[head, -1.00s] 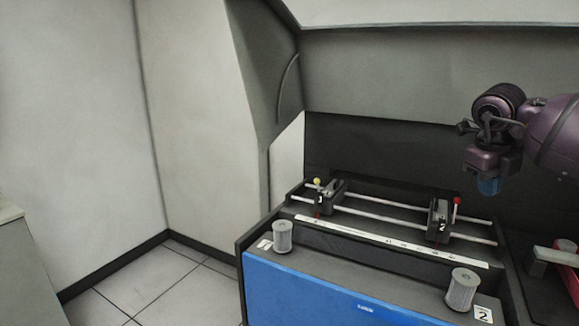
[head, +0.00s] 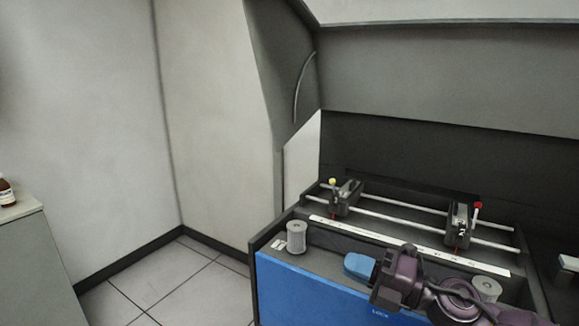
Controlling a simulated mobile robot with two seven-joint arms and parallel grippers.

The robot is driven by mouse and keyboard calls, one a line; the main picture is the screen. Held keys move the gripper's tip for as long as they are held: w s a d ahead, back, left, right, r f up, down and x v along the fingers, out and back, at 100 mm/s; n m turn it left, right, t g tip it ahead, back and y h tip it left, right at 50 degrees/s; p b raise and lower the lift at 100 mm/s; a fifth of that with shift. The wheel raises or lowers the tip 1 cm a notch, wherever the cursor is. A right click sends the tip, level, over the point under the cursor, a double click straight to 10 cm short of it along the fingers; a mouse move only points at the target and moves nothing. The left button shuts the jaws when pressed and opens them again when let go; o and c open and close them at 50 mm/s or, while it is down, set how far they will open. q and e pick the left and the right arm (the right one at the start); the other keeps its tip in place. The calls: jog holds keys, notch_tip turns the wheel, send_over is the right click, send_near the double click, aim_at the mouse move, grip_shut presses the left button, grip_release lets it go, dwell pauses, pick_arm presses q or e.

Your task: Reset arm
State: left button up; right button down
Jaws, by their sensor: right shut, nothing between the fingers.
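My right gripper (head: 360,266) is purple with blue fingertips and is shut with nothing in it. It points left, in front of the punch-card machine (head: 262,282), near its front top edge. My right arm comes in from the lower right and covers part of the blue front and part of the right knob (head: 487,288). The left grey knob (head: 296,237) is upright and clear, to the left of the fingertips. My left gripper is not in view.
Two carriages, one with a yellow-tipped lever (head: 345,196) and one with a red-tipped lever (head: 462,225), sit on two rails behind a white scale strip (head: 400,243). A brown bottle (head: 6,191) stands on a grey cabinet (head: 35,250) at the left. Floor lies between.

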jog(key=s+d+f+m+t+h, duration=0.35)
jog(key=d+f+m+h, duration=0.45)
jog(key=m, duration=0.5)
jog(key=s+d+f+m+t+h, duration=0.4)
jog(key=d+m+h, duration=0.3)
jog(key=m+h, duration=0.55)
jog(key=s+f+m+g+y, duration=0.1)
jog(key=s+f+m+g, duration=0.1)
jog(key=s+f+g, duration=0.35)
jog(key=s+d+f+m+g, duration=0.1)
jog(key=s+f+m+g, duration=0.2)
jog(key=s, duration=0.6)
jog(key=s+f+m+g+y, duration=0.1)
jog(key=s+f+m+g, duration=0.1)
jog(key=s+f+g, duration=0.35)
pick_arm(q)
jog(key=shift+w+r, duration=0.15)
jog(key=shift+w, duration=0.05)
pick_arm(e)
jog(key=w+f+t, duration=0.5)
jog(key=f+t, duration=0.4)
jog(key=shift+w+y, duration=0.15)
jog(key=shift+y, duration=0.3)
jog(key=shift+d+n, duration=0.1)
jog(key=shift+n, duration=0.15)
